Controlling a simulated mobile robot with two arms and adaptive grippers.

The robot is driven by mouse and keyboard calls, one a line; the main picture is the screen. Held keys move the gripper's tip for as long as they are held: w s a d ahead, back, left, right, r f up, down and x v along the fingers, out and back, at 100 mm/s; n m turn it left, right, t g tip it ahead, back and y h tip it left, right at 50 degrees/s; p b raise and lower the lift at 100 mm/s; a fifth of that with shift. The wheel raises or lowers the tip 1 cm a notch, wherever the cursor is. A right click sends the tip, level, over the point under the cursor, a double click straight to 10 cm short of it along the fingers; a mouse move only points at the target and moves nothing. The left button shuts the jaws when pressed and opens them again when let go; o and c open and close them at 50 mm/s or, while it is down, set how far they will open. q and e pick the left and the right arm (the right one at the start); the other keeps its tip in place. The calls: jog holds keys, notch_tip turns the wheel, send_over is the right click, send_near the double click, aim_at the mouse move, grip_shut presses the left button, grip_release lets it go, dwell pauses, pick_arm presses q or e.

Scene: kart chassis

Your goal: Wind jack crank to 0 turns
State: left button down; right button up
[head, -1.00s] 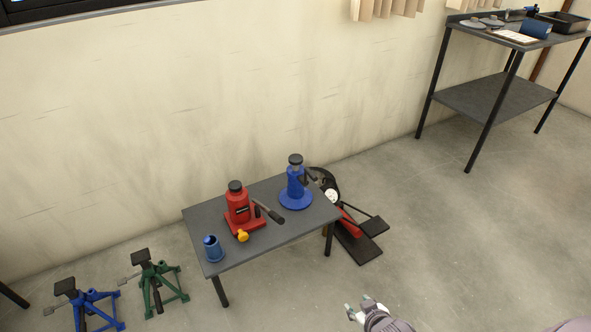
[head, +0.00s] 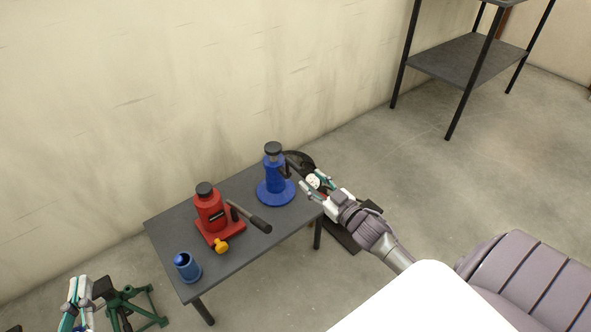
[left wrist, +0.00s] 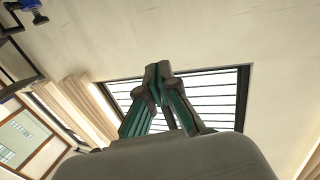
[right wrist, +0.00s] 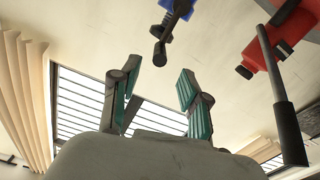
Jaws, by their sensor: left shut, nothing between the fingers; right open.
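The blue jack (head: 274,180) stands upright on the grey table, with a dark crank (head: 290,168) on its upper right side. In the right wrist view, the blue jack (right wrist: 181,7) is at the top edge and its dark crank (right wrist: 159,45) hangs just beyond my fingertips. My right gripper (head: 312,181) is open and empty, just right of the blue jack, apart from the crank. It also shows in the right wrist view (right wrist: 158,78). My left gripper (head: 78,287) is shut and empty at the lower left, far from the jack; the left wrist view shows its closed fingers (left wrist: 158,72).
A green jack stand (head: 140,302) is on the floor.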

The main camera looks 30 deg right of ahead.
aim_at(296, 168)
jog(key=w, duration=0.3)
jog(key=w+b, duration=0.1)
jog(key=w, duration=0.2)
jog(key=shift+w+a+f+b, duration=0.1)
jog(key=shift+w+a+b, duration=0.1)
jog(key=shift+w+b, duration=0.15)
pick_arm(q)
notch_tip(296, 168, up, 9)
jog(key=s+t+h, duration=0.1)
jog(key=t+h, duration=0.1)
jog(key=t, duration=0.3)
jog(key=shift+s+d+f+t, duration=0.15)
jog(key=shift+s+d+t, duration=0.2)
jog(key=shift+d+t, duration=0.1)
pick_arm(e)
jog(key=shift+w, duration=0.45)
jog(key=shift+a, duration=0.1)
grip_shut()
